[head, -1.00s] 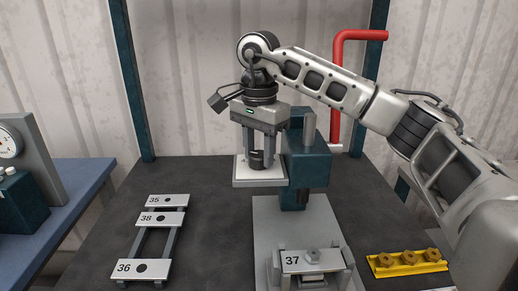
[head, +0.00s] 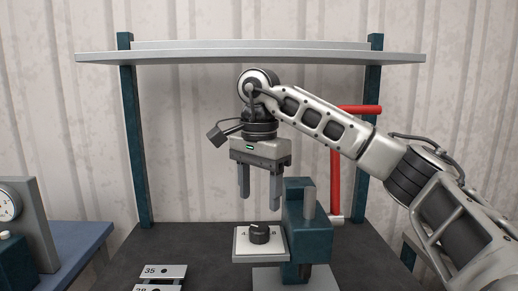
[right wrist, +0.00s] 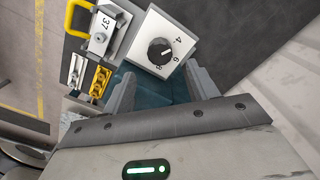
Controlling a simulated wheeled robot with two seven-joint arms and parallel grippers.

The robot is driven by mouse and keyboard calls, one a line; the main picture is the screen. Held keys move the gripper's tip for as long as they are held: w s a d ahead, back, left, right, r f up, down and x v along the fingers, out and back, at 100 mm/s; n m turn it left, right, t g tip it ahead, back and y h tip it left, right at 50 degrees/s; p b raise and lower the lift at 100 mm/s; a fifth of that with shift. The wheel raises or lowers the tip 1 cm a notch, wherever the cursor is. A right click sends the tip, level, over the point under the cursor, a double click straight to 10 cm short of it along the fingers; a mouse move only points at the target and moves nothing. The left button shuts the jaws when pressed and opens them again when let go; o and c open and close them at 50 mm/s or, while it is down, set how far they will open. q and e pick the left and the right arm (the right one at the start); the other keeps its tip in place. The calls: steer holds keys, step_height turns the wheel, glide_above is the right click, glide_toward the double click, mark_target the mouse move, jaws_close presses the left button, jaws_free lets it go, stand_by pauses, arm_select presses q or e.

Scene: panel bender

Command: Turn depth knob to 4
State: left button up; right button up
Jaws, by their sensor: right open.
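The depth knob (head: 259,233) is a black round knob on a white dial plate (head: 277,252), joined to the teal press head. In the right wrist view the knob (right wrist: 158,50) shows with the numbers 4, 6 and 8 around its edge. A pale mark on its top faces the numbered side, but I cannot tell exactly which number it meets. My right gripper (head: 260,197) is open and empty above the knob, fingers pointing down and apart from it. Its two fingers also show in the right wrist view (right wrist: 160,80). My left gripper is out of view.
The teal press head (head: 307,220) stands right of the dial, with a red bent bar (head: 337,175) behind. A grey shelf (head: 250,57) spans two teal posts above.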

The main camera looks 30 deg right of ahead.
step_height(320, 180, up, 9)
steer(key=p, duration=0.2)
steer(key=shift+f, duration=0.15)
stand_by(0.3)
